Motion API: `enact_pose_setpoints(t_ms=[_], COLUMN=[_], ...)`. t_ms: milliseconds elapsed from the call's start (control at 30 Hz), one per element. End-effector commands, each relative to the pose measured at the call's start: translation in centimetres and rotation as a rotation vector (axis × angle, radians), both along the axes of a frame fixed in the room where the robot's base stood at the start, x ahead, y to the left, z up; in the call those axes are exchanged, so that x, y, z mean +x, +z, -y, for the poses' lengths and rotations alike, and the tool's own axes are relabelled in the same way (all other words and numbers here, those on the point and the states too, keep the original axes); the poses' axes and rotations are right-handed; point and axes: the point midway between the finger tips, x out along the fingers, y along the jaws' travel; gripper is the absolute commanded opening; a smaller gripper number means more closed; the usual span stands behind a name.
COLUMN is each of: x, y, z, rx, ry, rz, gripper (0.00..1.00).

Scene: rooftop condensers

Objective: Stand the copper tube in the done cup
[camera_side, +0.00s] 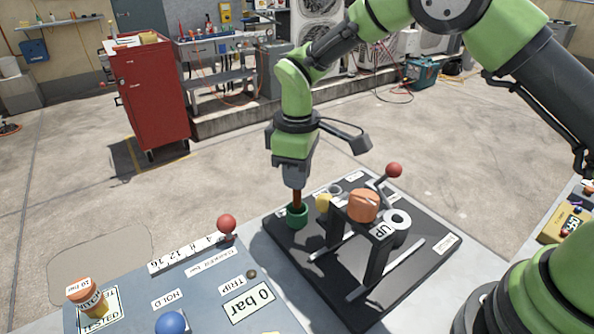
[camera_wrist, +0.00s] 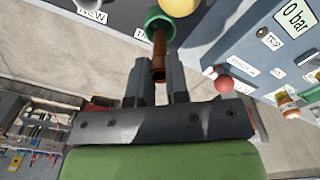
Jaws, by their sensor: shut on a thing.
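The copper tube (camera_side: 297,199) is upright in the side view, its upper part between the jaws of my gripper (camera_side: 296,187). My gripper is shut on it and points straight down above the green cup (camera_side: 297,217). The tube's lower end is hidden by the cup's rim and appears to be inside it. In the wrist view the tube (camera_wrist: 159,55) runs from between the fingers into the mouth of the green cup (camera_wrist: 161,21). A label beside this cup is mostly covered. How deep the tube sits cannot be told.
A yellow cup (camera_side: 323,203) stands just right of the green one. A black stand with an orange piece (camera_side: 363,205), a white ring (camera_side: 398,221) and a red-knobbed lever (camera_side: 393,170) is close on the right. A blue-grey panel (camera_side: 205,285) lies front left.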

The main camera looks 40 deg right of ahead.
Motion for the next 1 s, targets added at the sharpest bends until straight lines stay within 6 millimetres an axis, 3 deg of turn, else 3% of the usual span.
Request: enact_pose_setpoints(t_ms=[1000], x=[-0.01], y=[-0.80], z=[0.00], rx=[0.000], ry=[-0.001], rz=[-0.001], gripper=[0.00])
